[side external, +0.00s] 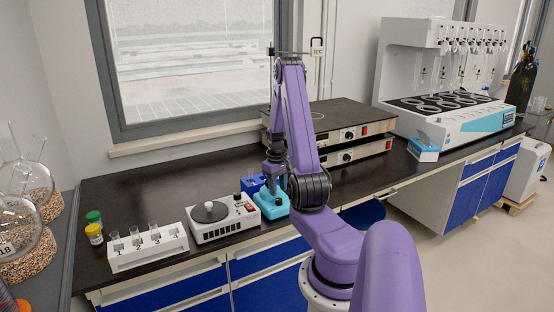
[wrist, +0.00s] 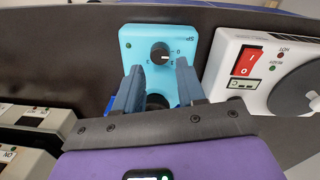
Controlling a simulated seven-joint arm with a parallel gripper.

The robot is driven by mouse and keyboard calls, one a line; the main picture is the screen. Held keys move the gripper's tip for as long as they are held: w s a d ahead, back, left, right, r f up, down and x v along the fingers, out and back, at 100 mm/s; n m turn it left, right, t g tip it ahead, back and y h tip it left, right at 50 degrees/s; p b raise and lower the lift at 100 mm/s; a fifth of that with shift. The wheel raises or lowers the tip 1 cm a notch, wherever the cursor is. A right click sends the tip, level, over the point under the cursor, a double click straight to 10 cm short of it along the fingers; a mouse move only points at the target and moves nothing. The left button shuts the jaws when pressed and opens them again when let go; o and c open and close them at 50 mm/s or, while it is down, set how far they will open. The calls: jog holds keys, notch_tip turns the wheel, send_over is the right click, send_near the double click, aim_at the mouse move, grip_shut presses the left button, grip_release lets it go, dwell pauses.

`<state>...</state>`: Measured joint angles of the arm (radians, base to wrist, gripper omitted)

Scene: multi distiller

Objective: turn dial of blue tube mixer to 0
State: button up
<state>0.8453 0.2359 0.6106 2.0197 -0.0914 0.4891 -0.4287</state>
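The light blue tube mixer (wrist: 142,38) is at the top of the wrist view. Its black dial (wrist: 160,53) has a white pointer mark and small printed marks around it; the exact setting is too small to read. A round black part (wrist: 157,101) of the mixer shows between my fingers, partly hidden. My gripper (wrist: 159,67) is open, with its fingers apart and the dial just beyond the tips, between their lines. I see no contact with the dial. In the side external view the mixer (side external: 274,207) stands on the bench, with my gripper (side external: 273,173) over it.
A white stirrer (side external: 222,222) with a red switch (wrist: 245,60) stands close beside the mixer. A dark blue rack (side external: 251,184) is just behind it. A white tube rack (side external: 147,250) is further left. Stacked hotplates (side external: 345,134) stand behind my arm.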

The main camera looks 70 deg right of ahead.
aim_at(277, 200)
notch_tip(277, 200, up, 13)
jog(key=shift+w+a, duration=0.15)
jog(key=shift+a, duration=0.1)
dwell(0.4)
jog(key=w+a+r+n, duration=0.1)
jog(key=w+a+n, duration=0.4)
jog(key=a, duration=0.8)
jog(key=w+a+r+n, duration=0.1)
jog(key=w+a+n, duration=0.35)
jog(key=a, duration=0.95)
jog(key=s+a+n, duration=0.4)
jog(key=a, duration=0.8)
jog(key=s+a+n, duration=0.2)
jog(key=s+a, duration=0.1)
jog(key=s, duration=0.4)
jog(key=s+a+n+y, duration=0.1)
jog(key=s+a+n, duration=0.2)
jog(key=s, duration=0.4)
jog(key=shift+a+n+t, duration=0.3)
jog(key=shift+a+n, duration=0.05)
jog(key=shift+a, duration=0.1)
jog(key=shift+f, duration=0.1)
